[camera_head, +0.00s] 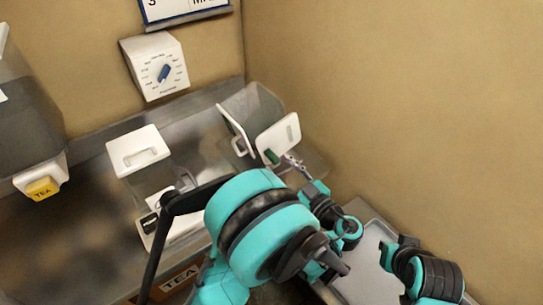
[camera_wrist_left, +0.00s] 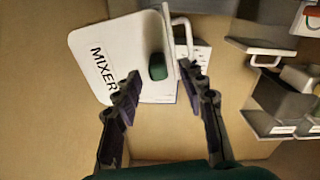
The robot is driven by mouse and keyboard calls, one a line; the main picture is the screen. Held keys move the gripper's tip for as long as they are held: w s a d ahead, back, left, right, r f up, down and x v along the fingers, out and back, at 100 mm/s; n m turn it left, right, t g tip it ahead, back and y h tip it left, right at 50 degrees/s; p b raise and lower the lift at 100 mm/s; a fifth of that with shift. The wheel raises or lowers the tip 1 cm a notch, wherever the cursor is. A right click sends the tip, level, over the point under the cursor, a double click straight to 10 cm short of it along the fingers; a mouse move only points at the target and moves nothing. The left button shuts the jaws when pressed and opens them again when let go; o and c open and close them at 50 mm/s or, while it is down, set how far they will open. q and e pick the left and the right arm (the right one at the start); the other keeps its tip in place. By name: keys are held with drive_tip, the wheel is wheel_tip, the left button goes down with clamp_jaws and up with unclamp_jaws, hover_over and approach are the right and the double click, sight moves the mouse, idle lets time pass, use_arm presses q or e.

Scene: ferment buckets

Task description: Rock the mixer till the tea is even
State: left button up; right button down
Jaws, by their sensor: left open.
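The mixer shows in the head view as a clear grey tub with a white panel (camera_head: 279,137) near the wall corner. In the left wrist view its white panel (camera_wrist_left: 85,45) reads MIXER, tilted, with a dark green grip (camera_wrist_left: 157,67) at its edge. My left gripper (camera_head: 287,162) is close to the panel in the head view. In the left wrist view the left gripper (camera_wrist_left: 160,76) is open, one finger either side below the green grip; contact cannot be told. The tea inside the tub cannot be made out.
A white dial box (camera_head: 157,67) with a blue pointer is on the back wall. A white-lidded bin (camera_head: 138,150) is left of the mixer. A grey tray (camera_head: 365,275) lies at lower right.

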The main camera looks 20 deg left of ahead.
sight(278, 162)
use_arm(q)
drive_tip(key=shift+b+x, duration=0.3)
drive_tip(key=shift+x, duration=2)
drive_tip(key=shift+w+d, duration=0.1)
clamp_jaws()
